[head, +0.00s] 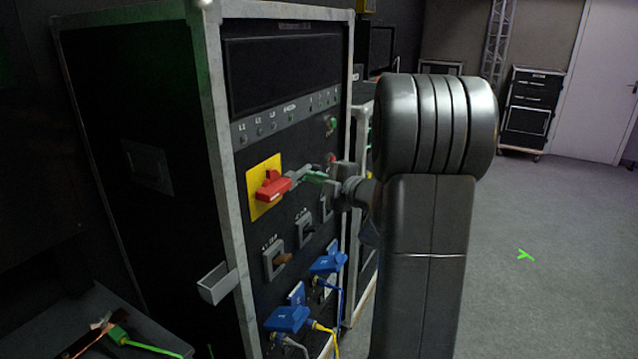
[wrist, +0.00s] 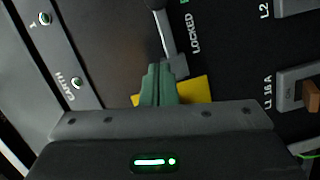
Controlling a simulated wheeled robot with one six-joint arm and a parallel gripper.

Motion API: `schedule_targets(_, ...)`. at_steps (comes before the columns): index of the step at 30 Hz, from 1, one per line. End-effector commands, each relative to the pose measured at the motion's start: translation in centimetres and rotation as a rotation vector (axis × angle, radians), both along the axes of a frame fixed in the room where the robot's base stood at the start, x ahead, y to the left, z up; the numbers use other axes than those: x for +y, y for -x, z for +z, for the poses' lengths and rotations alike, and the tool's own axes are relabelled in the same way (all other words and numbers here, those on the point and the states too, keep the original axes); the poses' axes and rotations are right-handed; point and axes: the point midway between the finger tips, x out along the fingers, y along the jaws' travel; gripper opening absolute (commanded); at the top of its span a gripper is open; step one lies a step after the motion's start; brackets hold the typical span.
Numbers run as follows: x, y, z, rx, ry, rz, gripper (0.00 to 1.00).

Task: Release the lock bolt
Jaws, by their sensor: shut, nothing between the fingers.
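The lock bolt, a thin silver rod (wrist: 164,36) with a dark knob at its upper end and a grey block at its lower end, shows in the wrist view beside the word LOCKED. My gripper (wrist: 160,69) has its green fingers together and empty, with the tips just beside the grey block; I cannot tell whether they touch. In the head view my gripper (head: 305,175) is at the panel, just right of the red switch handle (head: 272,186) on its yellow plate (head: 254,203). The fingers partly cover the yellow plate (wrist: 194,90) in the wrist view. The red handle is hidden there.
The black cabinet (head: 145,120) has a pale metal frame. Below the switch are breaker toggles (head: 278,261) and blue connectors (head: 288,319) with cables. A small grey bin (head: 214,283) juts out from the cabinet's front corner. Open floor (head: 560,240) lies to the right.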

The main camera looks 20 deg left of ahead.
Motion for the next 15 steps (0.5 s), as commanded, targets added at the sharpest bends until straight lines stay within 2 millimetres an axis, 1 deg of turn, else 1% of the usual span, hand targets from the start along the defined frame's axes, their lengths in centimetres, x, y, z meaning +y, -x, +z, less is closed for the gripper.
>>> schedule_targets(1, -1.4, 0.2, -0.1, -0.001, -0.001, -0.007, 0.00)
schedule_targets(6, -4.6, 1.3, 0.1, -0.001, 0.000, -0.008, 0.00)
schedule_targets(10, -6.5, 2.0, 0.2, 0.000, -0.001, -0.006, 0.00)
schedule_targets(15, -8.0, 2.5, 0.4, 0.000, 0.000, -0.004, 0.00)
